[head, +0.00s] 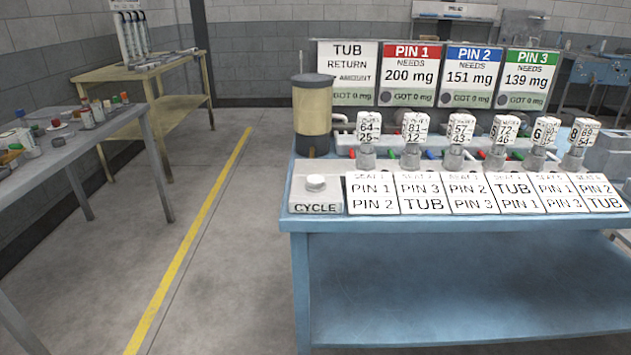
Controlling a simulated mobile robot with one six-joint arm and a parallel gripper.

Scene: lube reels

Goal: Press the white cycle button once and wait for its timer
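The white cycle button (316,183) is a round cap on a pale box (316,198) labelled CYCLE. The box stands at the front left corner of the blue table (430,225). The button looks raised, but I cannot tell its exact height. No separate timer display is clear to me. Signs at the back read TUB RETURN (347,72), PIN 1 200 mg (410,73), PIN 2 151 mg (470,75) and PIN 3 139 mg (527,78); each lower strip appears to read GOT 0 mg. My gripper is not in this view.
A tan cylindrical tank (312,108) stands behind the button box. Several numbered white blocks on fittings (415,130) and label cards (371,192) line the table to its right. A cluttered grey table (70,145) is at left. Floor with a yellow line (190,238) lies clear between.

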